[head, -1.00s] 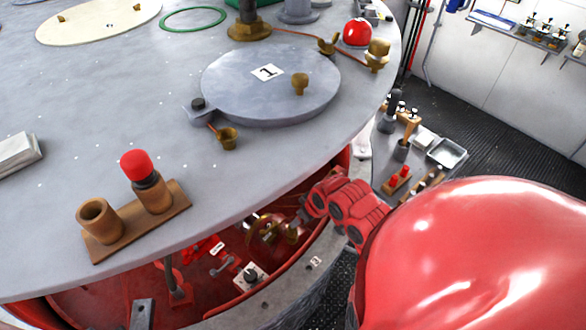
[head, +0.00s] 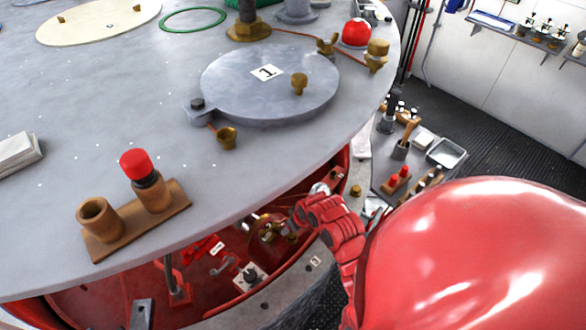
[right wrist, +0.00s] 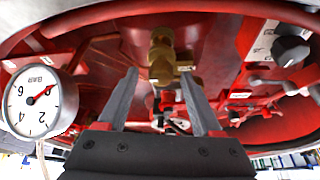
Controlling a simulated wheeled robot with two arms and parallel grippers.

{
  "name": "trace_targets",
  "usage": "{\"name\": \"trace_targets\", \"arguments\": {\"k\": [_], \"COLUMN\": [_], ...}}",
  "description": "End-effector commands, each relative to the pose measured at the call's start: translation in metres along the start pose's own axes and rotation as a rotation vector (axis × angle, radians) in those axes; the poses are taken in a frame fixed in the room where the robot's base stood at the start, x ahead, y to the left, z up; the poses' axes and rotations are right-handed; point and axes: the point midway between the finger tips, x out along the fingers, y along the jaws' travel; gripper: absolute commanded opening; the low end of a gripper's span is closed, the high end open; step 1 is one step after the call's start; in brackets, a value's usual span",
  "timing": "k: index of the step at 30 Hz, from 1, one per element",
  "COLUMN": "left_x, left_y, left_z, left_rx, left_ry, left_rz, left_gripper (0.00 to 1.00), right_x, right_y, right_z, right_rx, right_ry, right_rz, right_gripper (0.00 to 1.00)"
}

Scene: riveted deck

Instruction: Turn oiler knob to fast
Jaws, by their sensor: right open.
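A black knob on a white square plate (head: 250,274) sits in the red recess below the grey deck in the head view. A black knob on a pale plate (right wrist: 290,48) is at the upper right of the right wrist view; I cannot tell whether it is the same one. No readable "fast" mark shows. My right gripper is open and empty in the right wrist view (right wrist: 159,74), its fingers pointing at a brass fitting (right wrist: 162,50) that stands between and beyond the tips. In the head view my red right arm reaches to the recess. My left gripper is out of view.
The deck's rim (head: 230,218) overhangs the recess. A round pressure gauge (right wrist: 40,100) is close to the left finger in the wrist view. A wooden holder with a red-topped piece (head: 135,165) stands on the deck. A tool shelf (head: 430,160) is beyond.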

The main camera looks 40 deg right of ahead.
Motion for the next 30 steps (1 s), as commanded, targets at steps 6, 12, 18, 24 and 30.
{"name": "trace_targets", "arguments": {"k": [6,12,18,24,30], "left_x": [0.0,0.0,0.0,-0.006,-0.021], "left_y": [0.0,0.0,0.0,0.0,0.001], "left_z": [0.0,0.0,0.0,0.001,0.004], "left_rx": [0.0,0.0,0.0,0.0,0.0], "left_ry": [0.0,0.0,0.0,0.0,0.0], "left_rz": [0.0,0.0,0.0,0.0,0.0], "left_gripper": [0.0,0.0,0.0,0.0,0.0], "right_x": [0.0,0.0,0.0,0.002,0.004], "right_y": [0.0,0.0,0.0,0.001,0.002], "right_z": [0.0,0.0,0.0,0.0,0.002], "right_rx": [0.001,0.001,0.0,-0.031,-0.126], "right_ry": [0.0,0.0,0.0,0.002,0.0], "right_rz": [0.0,0.0,-0.001,-0.013,-0.053], "right_gripper": [0.36,0.0,0.0,0.0,0.0]}}
